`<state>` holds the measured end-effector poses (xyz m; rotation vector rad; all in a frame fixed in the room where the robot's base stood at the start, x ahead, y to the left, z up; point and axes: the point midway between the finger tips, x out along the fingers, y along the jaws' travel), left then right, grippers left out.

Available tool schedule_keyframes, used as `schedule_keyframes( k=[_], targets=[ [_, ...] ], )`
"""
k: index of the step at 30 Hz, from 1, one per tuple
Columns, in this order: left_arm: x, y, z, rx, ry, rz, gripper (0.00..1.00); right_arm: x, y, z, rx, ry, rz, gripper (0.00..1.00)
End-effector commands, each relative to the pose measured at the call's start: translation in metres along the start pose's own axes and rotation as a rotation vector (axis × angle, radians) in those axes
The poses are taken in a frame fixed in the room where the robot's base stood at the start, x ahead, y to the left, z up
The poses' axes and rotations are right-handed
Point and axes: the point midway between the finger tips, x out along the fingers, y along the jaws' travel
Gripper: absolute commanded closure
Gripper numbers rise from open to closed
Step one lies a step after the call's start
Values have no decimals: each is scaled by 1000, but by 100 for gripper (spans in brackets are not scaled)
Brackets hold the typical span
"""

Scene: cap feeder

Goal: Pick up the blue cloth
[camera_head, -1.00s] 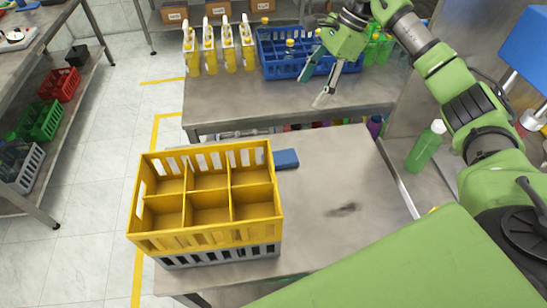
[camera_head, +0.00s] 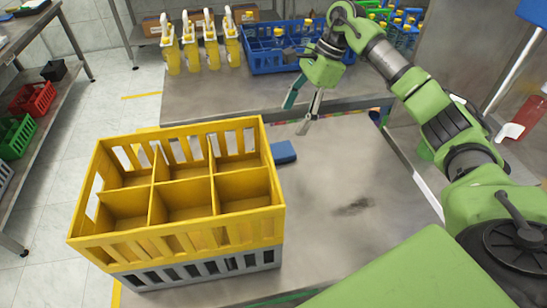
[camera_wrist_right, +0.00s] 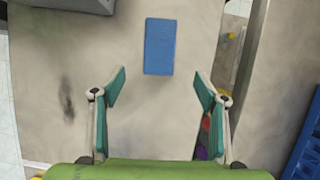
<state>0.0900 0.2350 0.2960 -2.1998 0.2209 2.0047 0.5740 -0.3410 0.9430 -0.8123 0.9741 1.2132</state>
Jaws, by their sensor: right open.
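The blue cloth (camera_head: 284,152) is a small flat blue rectangle on the near metal table (camera_head: 335,235), just right of the yellow crate's far corner. In the right wrist view the cloth (camera_wrist_right: 159,46) lies ahead of the fingertips, roughly centred between them and not touched. My right gripper (camera_head: 299,113) is open and empty above the far edge of the near table, beyond and slightly right of the cloth. The wrist view shows its fingers (camera_wrist_right: 158,90) spread wide. My left gripper is not in view.
A yellow crate (camera_head: 168,238) with empty compartments sits on a grey crate (camera_head: 205,272) left of the cloth. Yellow pump bottles (camera_head: 211,45) and a blue crate (camera_head: 277,63) stand on the back table. The near table's right part is clear apart from a dark smudge.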

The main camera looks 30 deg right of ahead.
Motion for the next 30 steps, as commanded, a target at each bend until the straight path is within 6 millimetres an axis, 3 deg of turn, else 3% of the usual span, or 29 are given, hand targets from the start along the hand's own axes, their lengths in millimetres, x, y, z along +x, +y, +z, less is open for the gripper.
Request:
schedule_keyframes(
  k=[9, 17, 25, 30],
  targets=[
    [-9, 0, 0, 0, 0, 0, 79, 58, 1, 1, 0, 0, 4, 33],
    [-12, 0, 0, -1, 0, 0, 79, 74, 1, 3, -1, -1, 4, 33],
    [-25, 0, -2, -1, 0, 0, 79, 110, 1, 10, 1, -2, 5, 33],
    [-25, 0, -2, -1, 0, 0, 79, 121, 0, 9, 0, -1, 1, 33]
  ],
)
